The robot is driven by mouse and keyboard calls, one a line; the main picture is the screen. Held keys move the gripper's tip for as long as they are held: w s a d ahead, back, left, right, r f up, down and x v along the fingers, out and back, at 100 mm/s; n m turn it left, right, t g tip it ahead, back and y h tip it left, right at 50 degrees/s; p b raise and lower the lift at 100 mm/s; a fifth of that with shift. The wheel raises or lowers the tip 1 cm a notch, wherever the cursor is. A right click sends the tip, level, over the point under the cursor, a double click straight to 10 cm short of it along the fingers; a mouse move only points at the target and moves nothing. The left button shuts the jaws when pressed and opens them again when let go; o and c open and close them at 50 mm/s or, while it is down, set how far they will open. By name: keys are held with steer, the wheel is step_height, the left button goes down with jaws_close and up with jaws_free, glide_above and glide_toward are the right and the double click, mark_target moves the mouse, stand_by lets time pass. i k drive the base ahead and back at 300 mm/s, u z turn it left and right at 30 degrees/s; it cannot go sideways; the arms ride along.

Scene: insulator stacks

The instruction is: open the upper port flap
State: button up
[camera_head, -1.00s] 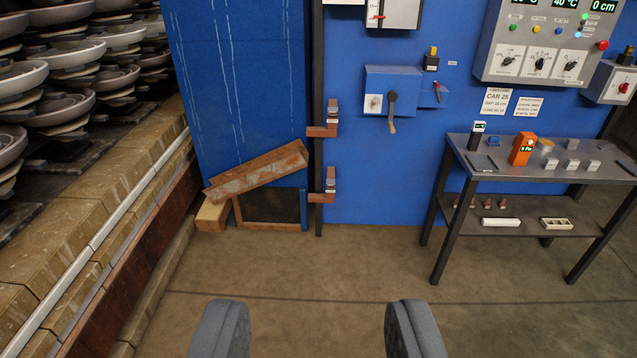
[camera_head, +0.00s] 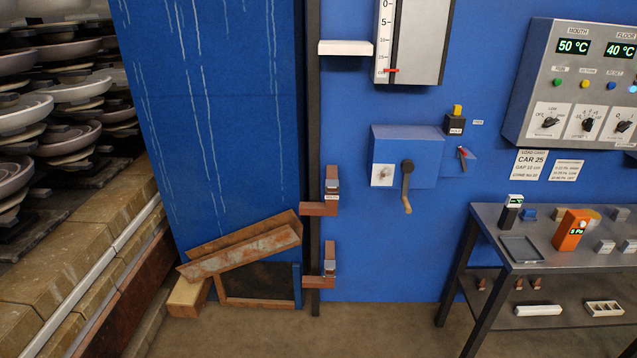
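I cannot pick out an upper port flap with certainty. On the blue wall (camera_head: 350,240), two copper-brown brackets with grey-topped clips, an upper one (camera_head: 322,208) and a lower one (camera_head: 318,281), sit one above the other on a dark vertical post (camera_head: 313,120). At the floor left of the post is a dark panel in a brown frame (camera_head: 258,284), partly covered by a leaning rusty plank (camera_head: 245,250). My gripper is not in view, so its state does not show.
A blue box with a crank handle (camera_head: 407,185) sticks out from the wall. A white ledge (camera_head: 345,48) and a gauge (camera_head: 420,40) are above. A table (camera_head: 490,225) stands at right, a control panel (camera_head: 575,90) over it. Stacked insulators on a brick-edged car (camera_head: 90,235) line the left.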

mark_target(329, 183)
steer(key=u, duration=0.45)
steer(key=k, duration=1.2)
steer(key=z, duration=0.15)
steer(key=i, duration=0.9)
steer(key=z, duration=0.35)
steer(key=i, duration=1.1)
steer(key=u, duration=0.7)
